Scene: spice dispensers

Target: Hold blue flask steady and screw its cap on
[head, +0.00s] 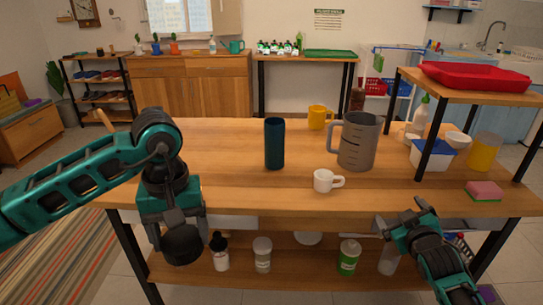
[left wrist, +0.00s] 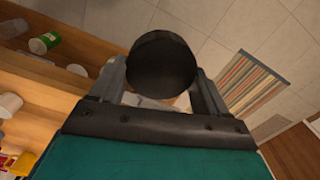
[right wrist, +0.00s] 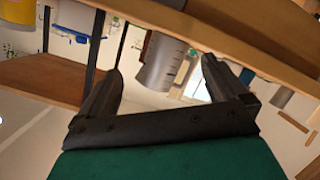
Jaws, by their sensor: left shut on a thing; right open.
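The dark blue flask (head: 274,143) stands upright on the wooden table in the head view, its top showing no cap. My left gripper (head: 180,232) is shut on a round black cap (head: 183,244), in front of the table's front edge, left of the flask and lower than the tabletop. The cap (left wrist: 161,62) also sits between the fingers in the left wrist view. My right gripper (head: 402,212) is open and empty by the table's front edge, right of and apart from the flask. The right wrist view shows its spread fingers with nothing between them.
A grey measuring jug (head: 357,142), a yellow mug (head: 320,117) and a white cup (head: 323,180) stand right of the flask. A raised shelf (head: 470,98) with a red tray (head: 476,76) is at right. A sponge (head: 484,190) lies near the right end. Table left of the flask is clear.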

